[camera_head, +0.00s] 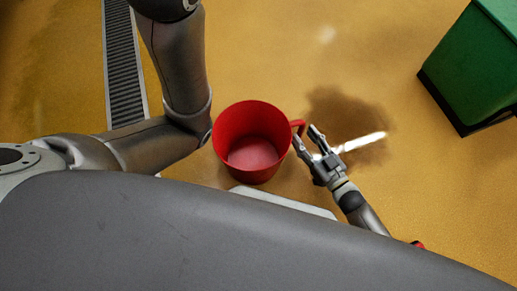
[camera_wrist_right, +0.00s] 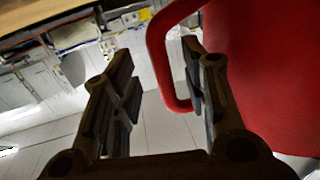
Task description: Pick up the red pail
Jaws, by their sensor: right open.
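The red pail (camera_head: 246,120) is open at the top and looks empty, in the middle of the head view. Its handle (camera_head: 298,124) sticks out on the right side. My right gripper (camera_head: 306,136) is open at this handle. In the right wrist view the pail's wall (camera_wrist_right: 265,80) fills the right side. The handle (camera_wrist_right: 157,55) shows between the two spread fingers, and the right finger overlaps the handle's opening. Whether a finger touches the handle I cannot tell. My left gripper is not in view.
A green bin (camera_head: 475,65) stands on the yellow floor at the upper right. A floor drain grate (camera_head: 122,65) runs along the upper left. A dark wet patch (camera_head: 345,105) lies right of the pail. The floor beyond the pail is clear.

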